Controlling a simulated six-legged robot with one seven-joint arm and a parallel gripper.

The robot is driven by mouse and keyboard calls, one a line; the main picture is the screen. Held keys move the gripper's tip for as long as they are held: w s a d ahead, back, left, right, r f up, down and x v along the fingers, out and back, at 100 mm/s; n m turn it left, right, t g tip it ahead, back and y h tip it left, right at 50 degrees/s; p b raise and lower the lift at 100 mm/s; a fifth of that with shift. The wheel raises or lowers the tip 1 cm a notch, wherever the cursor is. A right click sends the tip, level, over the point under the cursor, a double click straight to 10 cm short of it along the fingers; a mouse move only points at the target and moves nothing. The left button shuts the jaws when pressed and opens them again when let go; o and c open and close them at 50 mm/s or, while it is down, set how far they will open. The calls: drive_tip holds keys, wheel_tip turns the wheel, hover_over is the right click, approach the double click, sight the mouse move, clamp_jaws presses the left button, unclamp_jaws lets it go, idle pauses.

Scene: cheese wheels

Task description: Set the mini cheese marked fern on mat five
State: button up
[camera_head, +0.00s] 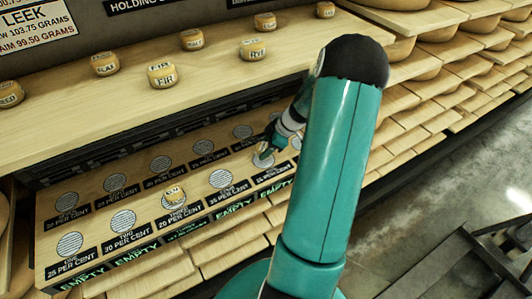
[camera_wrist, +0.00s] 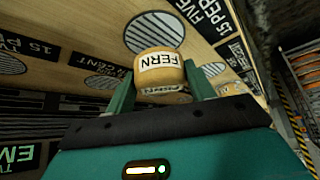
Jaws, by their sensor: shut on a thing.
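The mini cheese marked FERN (camera_wrist: 158,66) is between the two fingers of my gripper (camera_wrist: 158,82) in the wrist view, with its label facing the camera. My gripper is shut on it. A striped round mat (camera_wrist: 152,32) lies just beyond the cheese, beside a label reading FIVE and 15 per cent. In the head view, my gripper (camera_head: 267,152) is low over mat five (camera_head: 260,162), towards the right end of the front row. The cheese cannot be made out clearly there. Whether it touches the mat cannot be told.
Another small cheese (camera_head: 174,194) sits on a front-row mat further left. Several labelled cheeses, such as FIR (camera_head: 162,76), stand on the upper shelf (camera_head: 110,110). That shelf overhangs the back row of mats. Other striped mats, such as one (camera_head: 221,179) left of mat five, are bare.

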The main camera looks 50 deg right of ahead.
drive_tip(key=shift+f, duration=1.5)
drive_tip(key=shift+f, duration=0.1)
drive_tip(key=o, duration=1)
drive_tip(key=v, duration=1.2)
drive_tip(key=shift+a, duration=0.1)
